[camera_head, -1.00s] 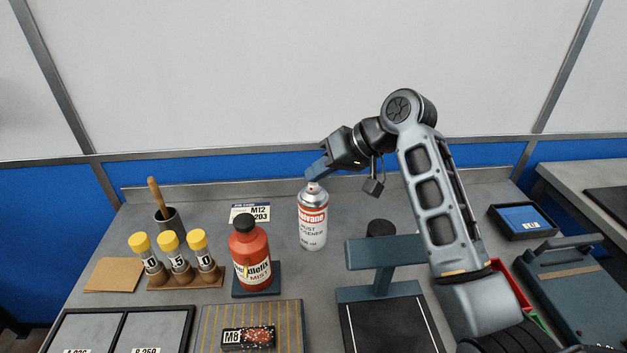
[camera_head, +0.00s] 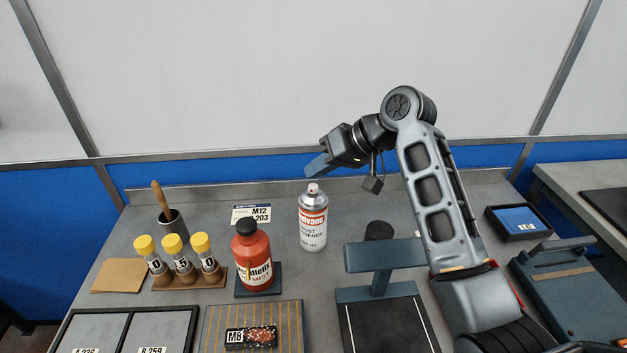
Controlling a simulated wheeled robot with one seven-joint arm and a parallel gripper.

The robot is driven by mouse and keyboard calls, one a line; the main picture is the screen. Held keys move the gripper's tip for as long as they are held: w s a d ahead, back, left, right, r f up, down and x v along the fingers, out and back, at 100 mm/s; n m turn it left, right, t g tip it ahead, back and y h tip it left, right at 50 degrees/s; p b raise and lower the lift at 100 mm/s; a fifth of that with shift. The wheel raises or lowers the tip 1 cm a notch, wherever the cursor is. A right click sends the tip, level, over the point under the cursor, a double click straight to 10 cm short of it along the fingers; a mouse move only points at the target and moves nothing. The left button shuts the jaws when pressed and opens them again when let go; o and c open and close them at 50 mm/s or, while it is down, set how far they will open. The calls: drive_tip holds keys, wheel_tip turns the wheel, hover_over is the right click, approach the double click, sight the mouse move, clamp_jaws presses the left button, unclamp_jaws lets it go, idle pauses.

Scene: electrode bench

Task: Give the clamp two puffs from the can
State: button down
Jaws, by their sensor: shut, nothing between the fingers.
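The spray can (camera_head: 312,222), white and orange with a red nozzle and lettering that reads in part "rust", stands upright on the bench right of the red bottle. My gripper (camera_head: 317,168) is shut and empty just above the can's nozzle, with a small gap between them. A dark blue-grey stand (camera_head: 384,257) with a flat crossbar and a black round knob behind it stands right of the can. I cannot tell whether this is the clamp.
A red bottle (camera_head: 252,262) stands on a dark pad left of the can. Yellow-capped vials (camera_head: 173,256) sit in a wooden rack, with a brush cup (camera_head: 172,228) behind. An M8 block (camera_head: 250,338) lies on a striped board. A blue box (camera_head: 519,220) is at right.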

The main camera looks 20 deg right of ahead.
wheel_tip(320, 180, up, 3)
drive_tip(key=shift+f+p, duration=0.1)
drive_tip(key=shift+p, duration=0.7)
drive_tip(key=shift+r, duration=1)
